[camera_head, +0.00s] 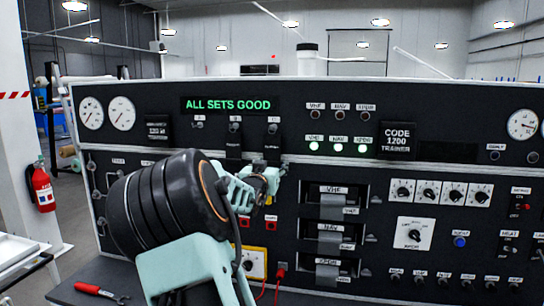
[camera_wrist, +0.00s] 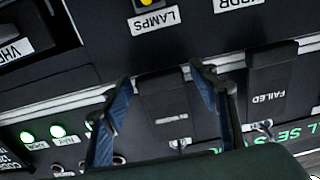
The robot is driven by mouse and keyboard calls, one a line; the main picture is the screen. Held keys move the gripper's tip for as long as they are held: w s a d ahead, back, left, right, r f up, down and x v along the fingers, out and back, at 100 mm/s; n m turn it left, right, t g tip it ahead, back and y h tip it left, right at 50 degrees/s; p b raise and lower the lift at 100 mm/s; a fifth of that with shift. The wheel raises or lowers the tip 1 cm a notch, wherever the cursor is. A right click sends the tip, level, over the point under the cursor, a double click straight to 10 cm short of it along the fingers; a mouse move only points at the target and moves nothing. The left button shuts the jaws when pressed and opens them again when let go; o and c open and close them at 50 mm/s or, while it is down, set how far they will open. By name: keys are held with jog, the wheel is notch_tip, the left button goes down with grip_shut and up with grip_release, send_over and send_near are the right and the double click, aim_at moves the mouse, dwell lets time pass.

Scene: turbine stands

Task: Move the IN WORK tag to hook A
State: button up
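A row of three small hooks sits under the green-lit display in the head view; their letters are too small to read. The left hook (camera_head: 198,124) is bare. A black tag marked FAILED (camera_wrist: 264,90) hangs on the middle hook and also shows in the head view (camera_head: 234,148). Another black tag (camera_wrist: 166,100) hangs on the right hook and shows in the head view (camera_head: 272,143); its lettering is too small to read, so I cannot confirm it says IN WORK. My gripper (camera_wrist: 165,120) is open, a finger on each side of this tag, without visible contact.
The display (camera_head: 229,105) reads ALL SETS GOOD. Several green lamps (camera_head: 338,146) are lit to the right of the hooks. Drawer-like slots (camera_head: 330,205) with handles lie below. A red-handled tool (camera_head: 88,288) lies on the bench at left.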

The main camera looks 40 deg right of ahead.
grip_shut()
jog(key=shift+s+a, duration=0.3)
jog(key=shift+a, duration=0.1)
jog(key=shift+s+a, duration=0.15)
jog(key=shift+a, duration=0.05)
dwell(0.4)
jog(key=shift+v, duration=1.2)
